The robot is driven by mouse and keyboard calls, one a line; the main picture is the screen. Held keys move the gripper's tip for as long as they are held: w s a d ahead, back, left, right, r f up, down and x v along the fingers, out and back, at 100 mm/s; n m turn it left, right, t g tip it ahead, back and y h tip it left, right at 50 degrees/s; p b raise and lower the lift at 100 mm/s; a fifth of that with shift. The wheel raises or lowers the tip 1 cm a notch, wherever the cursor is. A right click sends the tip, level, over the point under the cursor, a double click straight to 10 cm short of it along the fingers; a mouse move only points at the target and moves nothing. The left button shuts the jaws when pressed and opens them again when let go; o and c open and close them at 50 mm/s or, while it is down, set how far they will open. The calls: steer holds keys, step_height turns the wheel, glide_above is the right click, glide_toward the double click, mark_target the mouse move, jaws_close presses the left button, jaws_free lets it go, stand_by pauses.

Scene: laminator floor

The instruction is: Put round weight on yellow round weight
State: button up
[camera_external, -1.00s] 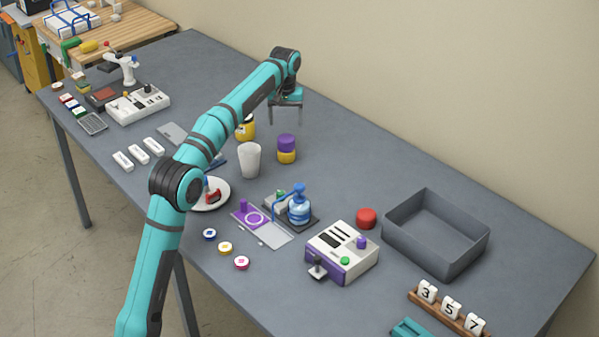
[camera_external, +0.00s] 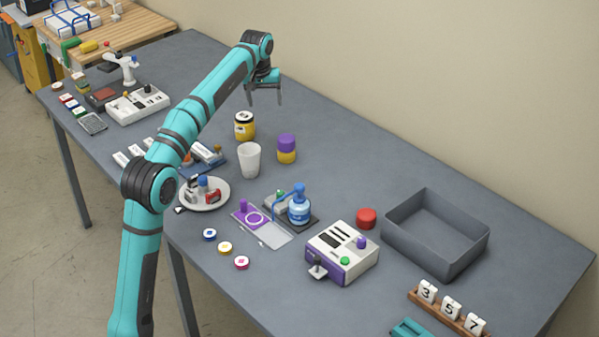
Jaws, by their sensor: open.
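A purple round weight (camera_external: 286,142) rests on top of a yellow round weight (camera_external: 286,157), in a stack near the middle of the grey table. The purple one looks level and about centred. A red round weight (camera_external: 366,217) sits by itself to the right, beside the grey bin. My gripper (camera_external: 266,99) is open with nothing between its fingers. It hangs above the table toward the back, up and to the left of the stack and apart from it.
A yellow jar with a dark band (camera_external: 244,127) and a white cup (camera_external: 249,160) stand left of the stack. A white plate (camera_external: 205,207) holds small items. A grey bin (camera_external: 435,235) is at right, near a purple-and-white device (camera_external: 342,253). The table behind the stack is clear.

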steer(key=s+a+r+t+h, duration=0.1)
steer(key=s+a+r+t, duration=0.35)
steer(key=s+a, duration=0.6)
steer(key=s+a+r+t, duration=0.3)
steer(key=s+a+r, duration=0.3)
steer(key=s+a, duration=0.5)
steer(key=s+a+f+t, duration=0.2)
steer(key=s+a, duration=0.2)
steer(key=s, duration=0.4)
steer(key=s+a+f+t+y, duration=0.1)
steer(key=s+a+f+t, duration=0.2)
steer(key=s, duration=0.5)
steer(key=s+a+f+t, duration=0.3)
steer(key=s+a, duration=0.2)
steer(key=s, duration=0.3)
steer(key=shift+s+a+y, duration=0.2)
steer(key=shift+s+y, duration=0.15)
steer(key=shift+y, duration=0.05)
